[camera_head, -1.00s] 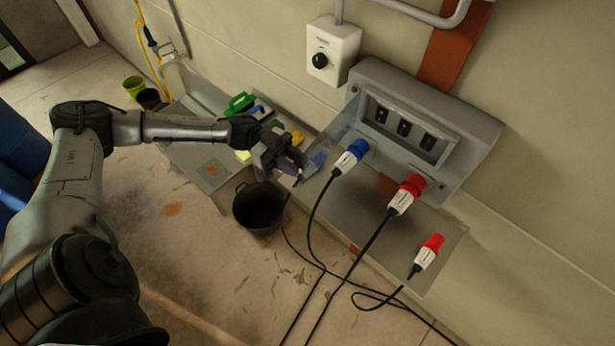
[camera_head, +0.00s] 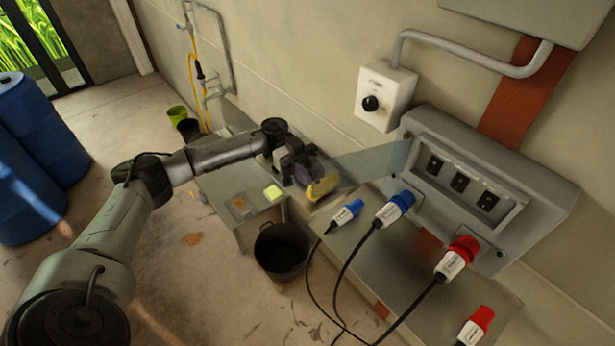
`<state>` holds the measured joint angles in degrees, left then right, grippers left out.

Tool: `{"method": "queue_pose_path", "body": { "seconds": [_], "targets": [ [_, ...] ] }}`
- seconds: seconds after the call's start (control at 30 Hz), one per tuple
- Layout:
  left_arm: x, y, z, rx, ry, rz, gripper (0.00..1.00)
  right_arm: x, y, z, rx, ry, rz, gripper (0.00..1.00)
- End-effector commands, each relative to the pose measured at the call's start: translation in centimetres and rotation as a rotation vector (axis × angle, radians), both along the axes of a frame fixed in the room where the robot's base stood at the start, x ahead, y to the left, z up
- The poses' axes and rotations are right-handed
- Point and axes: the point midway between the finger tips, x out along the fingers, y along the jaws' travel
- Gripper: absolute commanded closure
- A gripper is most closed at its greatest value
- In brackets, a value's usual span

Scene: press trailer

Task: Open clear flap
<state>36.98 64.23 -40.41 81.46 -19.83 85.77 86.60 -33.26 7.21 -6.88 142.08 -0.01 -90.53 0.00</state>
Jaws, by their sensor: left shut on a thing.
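The clear flap (camera_head: 372,164) is a see-through panel at the left side of the grey socket box (camera_head: 490,180). It stands swung out to the left from the box, its outer end reaching my left gripper (camera_head: 303,178). My left gripper is shut on the flap's outer edge, though the exact contact is hard to make out. The box front shows several dark switches (camera_head: 459,183) in a recessed panel. My right gripper is not in view.
Blue plugs (camera_head: 398,205) and red plugs (camera_head: 459,254) with black cables are at the box and on the metal shelf (camera_head: 405,262) below. A black bucket (camera_head: 282,252) stands on the floor. Blue barrels (camera_head: 30,180) stand left.

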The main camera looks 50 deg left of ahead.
Motion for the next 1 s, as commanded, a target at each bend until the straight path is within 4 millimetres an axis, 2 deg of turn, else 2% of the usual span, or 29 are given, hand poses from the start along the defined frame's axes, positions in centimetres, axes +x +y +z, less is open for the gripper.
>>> {"method": "queue_pose_path", "body": {
  "seconds": [0.33, 0.37, 0.6, 0.87, 1.0],
  "targets": [
    [0.2, -0.1, -0.2, 0.000, 0.002, 0.008, 1.00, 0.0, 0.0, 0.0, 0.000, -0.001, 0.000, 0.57],
    [0.2, -0.1, -0.2, 0.000, 0.002, 0.008, 0.73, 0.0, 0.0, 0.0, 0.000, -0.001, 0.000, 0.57],
    [0.2, -0.1, -0.1, 0.000, 0.000, 0.005, 0.50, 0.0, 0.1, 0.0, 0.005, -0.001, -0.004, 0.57],
    [0.1, 0.0, -0.1, 0.000, 0.000, 0.004, 0.49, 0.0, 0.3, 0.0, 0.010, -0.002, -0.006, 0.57],
    [0.2, 1.0, -0.2, 0.000, -0.001, 0.005, 0.49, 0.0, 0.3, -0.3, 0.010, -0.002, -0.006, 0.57]
  ]
}}
